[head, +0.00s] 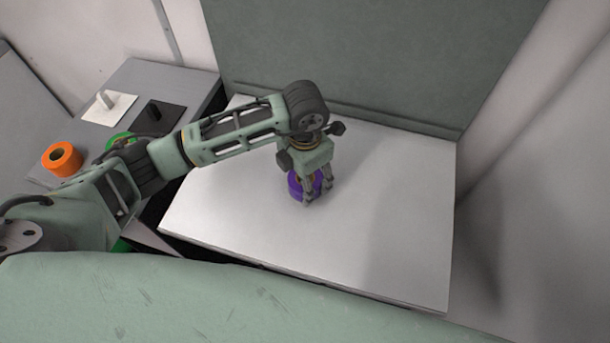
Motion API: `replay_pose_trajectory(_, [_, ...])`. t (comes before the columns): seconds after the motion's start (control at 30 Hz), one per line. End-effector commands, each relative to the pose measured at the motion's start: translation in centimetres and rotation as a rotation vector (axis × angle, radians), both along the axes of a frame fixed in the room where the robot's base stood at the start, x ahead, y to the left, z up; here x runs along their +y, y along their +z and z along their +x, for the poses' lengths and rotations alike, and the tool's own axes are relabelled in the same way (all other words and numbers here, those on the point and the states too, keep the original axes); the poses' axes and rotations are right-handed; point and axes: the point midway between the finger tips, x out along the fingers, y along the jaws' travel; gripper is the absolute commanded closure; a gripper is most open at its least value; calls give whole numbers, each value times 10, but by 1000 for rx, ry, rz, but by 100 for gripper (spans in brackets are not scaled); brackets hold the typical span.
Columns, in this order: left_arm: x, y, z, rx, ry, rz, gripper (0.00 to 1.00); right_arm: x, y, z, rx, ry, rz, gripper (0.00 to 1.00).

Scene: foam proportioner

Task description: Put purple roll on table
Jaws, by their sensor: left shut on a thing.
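The purple roll (296,187) is over the white table (390,240), left of the table's middle. My left gripper (312,200) points down at it from above, with its fingers shut on the roll. The fingers and the wrist hide part of the roll. The roll looks to be at or very near the table top; I cannot tell whether it touches. My right gripper does not show.
A grey side table (160,75) at the left holds an orange roll (62,158), a green roll (118,140) partly behind my arm, a white plate (108,107) and a black plate (158,117). A grey-green panel (370,60) stands behind the white table. The table's right half is clear.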

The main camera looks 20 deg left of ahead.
Motion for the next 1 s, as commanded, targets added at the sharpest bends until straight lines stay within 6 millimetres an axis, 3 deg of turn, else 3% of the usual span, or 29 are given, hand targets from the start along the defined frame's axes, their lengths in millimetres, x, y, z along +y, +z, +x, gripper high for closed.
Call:
replay_pose_trajectory(0.4, [-1,-8,0,-2,-1,-1,69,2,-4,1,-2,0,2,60])
replay_pose_trajectory(0.43, [-1,-6,0,-2,-1,-1,38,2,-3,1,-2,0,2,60])
replay_pose_trajectory(0.6, [0,-6,0,-2,-1,-1,23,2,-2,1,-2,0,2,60])
replay_pose_trajectory(1.0, [0,-2,0,-1,0,-2,22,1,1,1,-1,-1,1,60])
